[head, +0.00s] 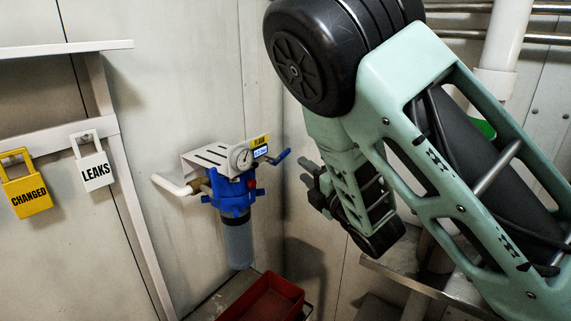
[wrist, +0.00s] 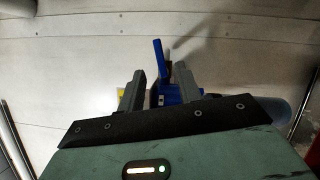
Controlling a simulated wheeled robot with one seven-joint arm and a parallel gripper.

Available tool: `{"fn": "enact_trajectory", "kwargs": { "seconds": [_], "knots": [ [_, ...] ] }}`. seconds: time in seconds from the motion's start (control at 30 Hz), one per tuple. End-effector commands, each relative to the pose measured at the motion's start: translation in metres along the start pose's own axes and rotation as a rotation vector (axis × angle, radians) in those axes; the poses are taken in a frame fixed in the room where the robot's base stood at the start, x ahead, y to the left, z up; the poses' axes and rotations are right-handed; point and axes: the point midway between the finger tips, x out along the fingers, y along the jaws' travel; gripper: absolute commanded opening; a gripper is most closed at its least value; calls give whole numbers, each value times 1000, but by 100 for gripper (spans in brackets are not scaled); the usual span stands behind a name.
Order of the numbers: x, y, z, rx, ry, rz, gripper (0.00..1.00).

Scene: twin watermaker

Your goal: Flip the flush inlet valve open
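The flush inlet valve shows as a blue lever handle (head: 281,156) at the right of a blue filter head (head: 232,196), beside a yellow tag (head: 260,141) with lettering too small to read surely. In the head view the lever slants up to the right. My gripper (head: 308,176) is to the right of the lever and apart from it. In the wrist view the blue lever (wrist: 160,58) stands upright in the picture, seen between and beyond the fingertips. My gripper (wrist: 160,75) is open there, with nothing held. The valve body is partly hidden behind the fingers.
A white pipe (head: 172,184) enters at left. A red tray (head: 265,299) is below. Yellow (head: 27,186) and white (head: 94,164) padlock-shaped tags hang on the left frame. A metal ledge (head: 410,280) is below my arm.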

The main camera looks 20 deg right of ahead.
Motion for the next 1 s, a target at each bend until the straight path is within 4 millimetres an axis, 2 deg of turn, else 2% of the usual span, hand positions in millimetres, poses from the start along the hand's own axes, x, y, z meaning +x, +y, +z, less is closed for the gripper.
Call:
{"fn": "enact_trajectory", "kwargs": {
  "seconds": [0.03, 0.3, 0.5, 0.67, 0.93, 1.0],
  "knots": [
    [13, 6, 1, -1, 2, 2, 35],
    [67, 5, 1, -1, 0, 2, 35],
    [92, 4, 1, -1, 1, 0, 35],
    [100, 3, 0, 0, 0, 1, 35],
    [100, 2, 0, 1, 0, 0, 35],
    [100, 2, 0, 0, 0, 0, 15]
  ]
}}
